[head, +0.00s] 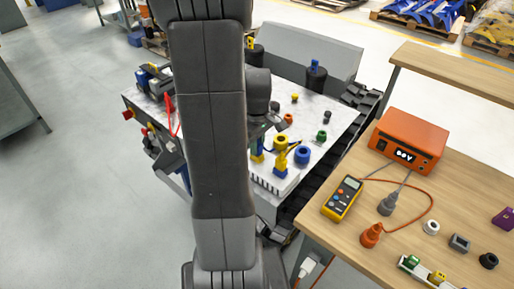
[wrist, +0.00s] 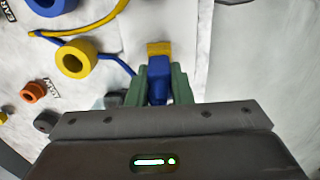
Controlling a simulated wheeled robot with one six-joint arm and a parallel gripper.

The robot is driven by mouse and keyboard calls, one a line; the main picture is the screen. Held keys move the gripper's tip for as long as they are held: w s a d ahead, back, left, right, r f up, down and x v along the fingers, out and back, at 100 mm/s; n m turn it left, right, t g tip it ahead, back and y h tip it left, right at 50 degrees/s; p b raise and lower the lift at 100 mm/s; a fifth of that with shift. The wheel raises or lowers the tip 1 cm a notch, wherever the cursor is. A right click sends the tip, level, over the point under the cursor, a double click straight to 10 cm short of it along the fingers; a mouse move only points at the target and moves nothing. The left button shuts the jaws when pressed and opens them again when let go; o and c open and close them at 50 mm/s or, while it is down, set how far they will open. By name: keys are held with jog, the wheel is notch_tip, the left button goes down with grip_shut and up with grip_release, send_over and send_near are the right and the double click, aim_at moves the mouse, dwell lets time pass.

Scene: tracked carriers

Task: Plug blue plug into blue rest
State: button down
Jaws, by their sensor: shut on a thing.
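The blue plug (wrist: 157,88) is between the green fingers of my gripper (wrist: 160,82) in the wrist view, and they are shut on it. A yellow block (wrist: 159,48) sits at its far end; I cannot tell whether they are joined. A blue cord runs from near the plug to the left. In the head view my arm hides most of the gripper. A blue ring (head: 302,155), which looks like the blue rest, lies on the white carrier top, right of the plug, apart from it. A blue round part (wrist: 50,3) shows cut off at the wrist view's top left.
A yellow ring (wrist: 76,58), an orange ring (wrist: 32,92) and a dark ring (wrist: 46,121) lie left of my gripper. A yellow plug (head: 281,163) stands close by. A wooden bench (head: 330,215) with an orange box (head: 408,140) and a meter (head: 342,198) is on the right.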

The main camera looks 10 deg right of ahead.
jog(key=shift+r+p, duration=0.9)
jog(key=shift+r, duration=0.3)
jog(key=shift+r+p, duration=1.4)
jog(key=shift+r, duration=0.4)
